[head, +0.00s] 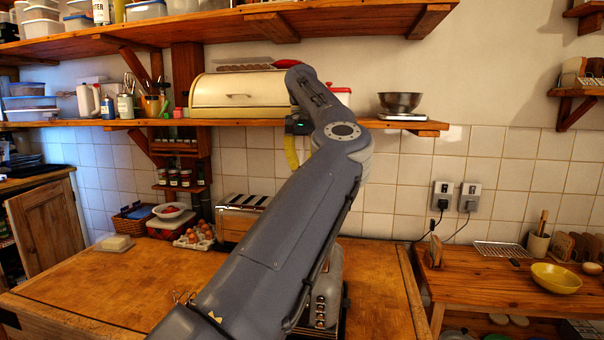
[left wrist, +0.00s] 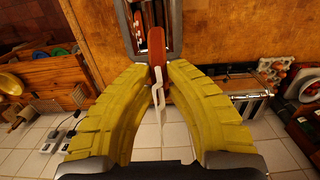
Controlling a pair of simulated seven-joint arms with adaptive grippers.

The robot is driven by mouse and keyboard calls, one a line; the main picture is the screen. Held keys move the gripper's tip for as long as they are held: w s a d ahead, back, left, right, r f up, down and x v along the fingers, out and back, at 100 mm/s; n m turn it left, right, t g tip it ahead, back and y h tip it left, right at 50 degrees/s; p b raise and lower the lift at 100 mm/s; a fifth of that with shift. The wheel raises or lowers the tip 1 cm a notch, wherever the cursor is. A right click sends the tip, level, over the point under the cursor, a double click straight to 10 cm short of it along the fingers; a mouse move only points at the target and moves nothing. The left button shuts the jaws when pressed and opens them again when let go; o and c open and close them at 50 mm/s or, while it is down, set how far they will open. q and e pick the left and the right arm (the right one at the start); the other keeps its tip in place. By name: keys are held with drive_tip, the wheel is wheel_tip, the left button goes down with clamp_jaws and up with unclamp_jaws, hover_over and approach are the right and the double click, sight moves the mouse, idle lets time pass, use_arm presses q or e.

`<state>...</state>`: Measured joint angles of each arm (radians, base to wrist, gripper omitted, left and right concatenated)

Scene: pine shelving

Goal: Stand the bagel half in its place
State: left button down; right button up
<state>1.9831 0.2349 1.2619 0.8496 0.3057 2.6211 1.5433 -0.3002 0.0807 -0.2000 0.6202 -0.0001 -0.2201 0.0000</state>
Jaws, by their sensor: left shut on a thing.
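A metal toaster (head: 326,295) stands on the worktop, partly behind my arm. In the wrist view a metal toaster (left wrist: 140,22) shows beyond the held piece. My right gripper is not in view.
A second toaster (head: 243,205), an egg tray (head: 195,238) and a white bowl (head: 174,214) stand at the back of the worktop. The shelf with a bread box (head: 235,93) runs just above the gripper. The left front worktop is mostly clear.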

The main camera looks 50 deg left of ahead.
use_arm(q)
drive_tip(key=shift+r, duration=2)
drive_tip(key=shift+f, duration=0.1)
